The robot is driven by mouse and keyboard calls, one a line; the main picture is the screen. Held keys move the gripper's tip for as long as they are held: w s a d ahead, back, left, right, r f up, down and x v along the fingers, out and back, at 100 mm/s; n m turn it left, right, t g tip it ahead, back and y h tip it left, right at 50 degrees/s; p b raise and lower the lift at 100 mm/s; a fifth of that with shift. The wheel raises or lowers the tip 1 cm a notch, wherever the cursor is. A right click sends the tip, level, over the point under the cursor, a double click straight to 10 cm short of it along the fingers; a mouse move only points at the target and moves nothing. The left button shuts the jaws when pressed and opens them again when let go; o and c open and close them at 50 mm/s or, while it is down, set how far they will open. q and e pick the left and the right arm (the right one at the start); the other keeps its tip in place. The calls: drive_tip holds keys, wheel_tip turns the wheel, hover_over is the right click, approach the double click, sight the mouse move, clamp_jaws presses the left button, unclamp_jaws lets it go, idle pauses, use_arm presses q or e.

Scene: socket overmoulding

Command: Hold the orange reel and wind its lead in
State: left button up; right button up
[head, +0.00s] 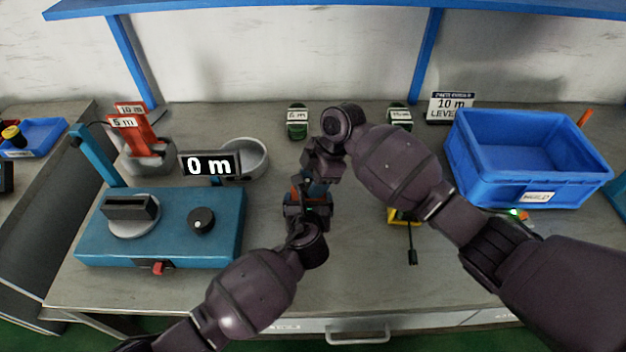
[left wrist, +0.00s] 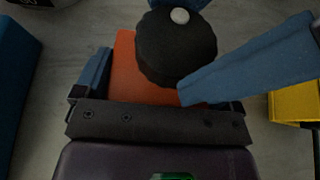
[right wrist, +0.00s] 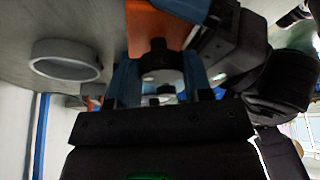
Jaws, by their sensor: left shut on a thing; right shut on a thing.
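The orange reel (left wrist: 130,68) is between my left gripper's blue fingers; its orange body also shows in the right wrist view (right wrist: 152,28). My left gripper (head: 307,203) is shut on the reel above the middle of the table. A round black knob (left wrist: 176,46) stands on the reel's face. My right gripper (right wrist: 160,72) is shut on this knob (right wrist: 159,60), with a blue finger on each side. In the head view my arms hide most of the reel. I cannot make out its lead in any view.
A blue measuring machine (head: 165,240) with a "0 m" display (head: 209,164) stands left. Behind it are red-orange 5 m and 10 m signs (head: 128,122) and a grey ring dish (head: 243,158). A yellow reel (head: 399,217) with a black lead lies right of my grippers. A blue crate (head: 475,185) stands right.

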drive_tip(key=shift+w+a+r, duration=0.1)
drive_tip(key=shift+a+r, duration=0.1)
idle(0.4)
drive_tip(key=o, duration=0.8)
drive_tip(key=shift+o, duration=0.7)
drive_tip(key=shift+f, duration=0.1)
drive_tip(key=shift+d+f, duration=0.1)
drive_tip(key=shift+d, duration=0.05)
drive_tip(key=s+v, duration=0.1)
drive_tip(key=v, duration=0.7)
drive_tip(key=shift+w+r, duration=0.2)
drive_tip(key=shift+w, duration=0.1)
